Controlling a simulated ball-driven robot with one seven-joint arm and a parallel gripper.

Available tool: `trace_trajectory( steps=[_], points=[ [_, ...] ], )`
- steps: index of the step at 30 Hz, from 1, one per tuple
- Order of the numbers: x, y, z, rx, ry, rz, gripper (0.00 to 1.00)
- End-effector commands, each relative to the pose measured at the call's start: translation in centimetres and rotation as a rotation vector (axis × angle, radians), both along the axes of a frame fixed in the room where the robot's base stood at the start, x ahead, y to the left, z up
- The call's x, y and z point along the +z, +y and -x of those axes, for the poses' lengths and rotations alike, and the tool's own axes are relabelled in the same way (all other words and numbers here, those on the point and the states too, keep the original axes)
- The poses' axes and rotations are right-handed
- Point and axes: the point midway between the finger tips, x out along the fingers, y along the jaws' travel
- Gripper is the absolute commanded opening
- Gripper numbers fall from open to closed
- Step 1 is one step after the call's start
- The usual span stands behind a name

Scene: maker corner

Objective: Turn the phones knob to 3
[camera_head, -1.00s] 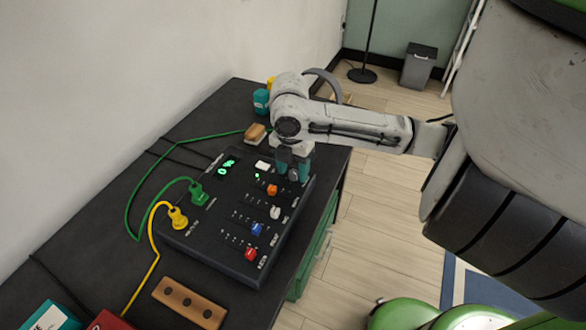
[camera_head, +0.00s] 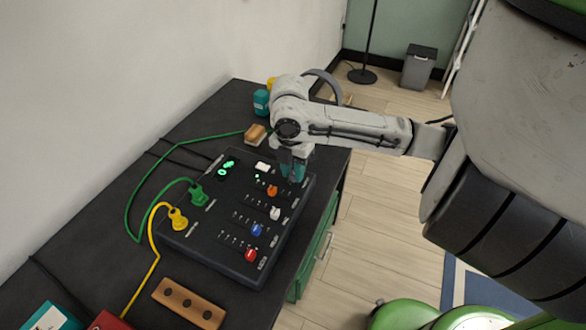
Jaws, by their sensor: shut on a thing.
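A black mixer box (camera_head: 205,243) lies on the dark workbench. Its face carries an orange slider (camera_head: 272,191), a white slider (camera_head: 275,213), a blue slider (camera_head: 257,230) and a red slider (camera_head: 250,255). A green lit display (camera_head: 225,169) is near its far left corner. My gripper (camera_head: 292,172) points down over the far right corner of the box, just beyond the orange slider. Its teal-tipped jaws are shut on a small knob there, which they and the wrist hide. The knob's setting and label cannot be read.
Green (camera_head: 199,194) and yellow (camera_head: 177,217) plugs with cables stand in the box's left side. A wooden block with holes (camera_head: 189,303) lies in front. A tan block (camera_head: 256,134) and a teal bottle (camera_head: 261,102) are behind. A drawer front is below the bench's right edge.

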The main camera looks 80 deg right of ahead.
Motion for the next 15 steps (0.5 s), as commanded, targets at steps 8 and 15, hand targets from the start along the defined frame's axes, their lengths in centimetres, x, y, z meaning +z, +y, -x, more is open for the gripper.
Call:
trace_trajectory(
  steps=[8,15],
  points=[
    [0.12,0.04,-0.02,-0.075,0.000,-0.003,0.00],
    [0.22,0.02,-0.03,-0.251,0.000,-0.004,0.00]
  ],
)
